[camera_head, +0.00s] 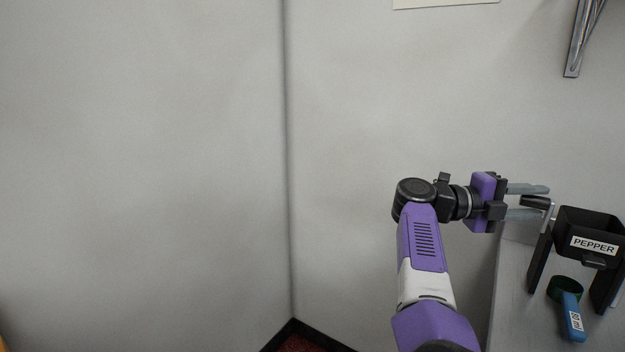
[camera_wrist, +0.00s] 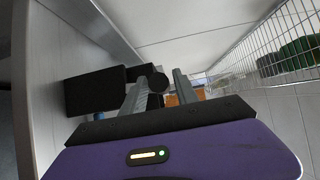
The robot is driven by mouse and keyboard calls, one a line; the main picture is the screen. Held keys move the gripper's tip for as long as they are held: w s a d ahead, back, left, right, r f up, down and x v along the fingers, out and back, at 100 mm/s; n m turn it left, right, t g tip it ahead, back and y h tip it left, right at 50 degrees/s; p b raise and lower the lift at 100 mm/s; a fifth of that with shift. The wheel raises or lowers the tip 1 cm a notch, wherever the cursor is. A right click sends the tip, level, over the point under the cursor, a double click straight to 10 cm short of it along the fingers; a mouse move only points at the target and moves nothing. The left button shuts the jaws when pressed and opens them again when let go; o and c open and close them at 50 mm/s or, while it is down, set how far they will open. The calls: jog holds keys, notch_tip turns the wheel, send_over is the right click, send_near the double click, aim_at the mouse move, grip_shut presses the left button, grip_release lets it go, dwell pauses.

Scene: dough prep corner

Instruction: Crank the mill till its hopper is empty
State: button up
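The mill is a black hopper (camera_head: 590,222) labelled PEPPER on dark legs, standing on the grey table at the right. Its hopper looks dark inside; I cannot tell what it holds. A metal crank with a black handle (camera_head: 535,201) sticks out on its left side. My gripper (camera_head: 545,202) comes from the left with its two grey fingers apart, one on each side of the handle. In the wrist view the handle's round end (camera_wrist: 158,82) shows between the fingers of my gripper (camera_wrist: 157,90), and the mill's dark body (camera_wrist: 92,92) is to the left.
A wire basket (camera_wrist: 275,50) with green things shows at the right of the wrist view. A metal bracket (camera_head: 582,40) hangs at the upper right.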

jog(key=shift+a+b, duration=0.3)
jog(key=shift+a, duration=2.85)
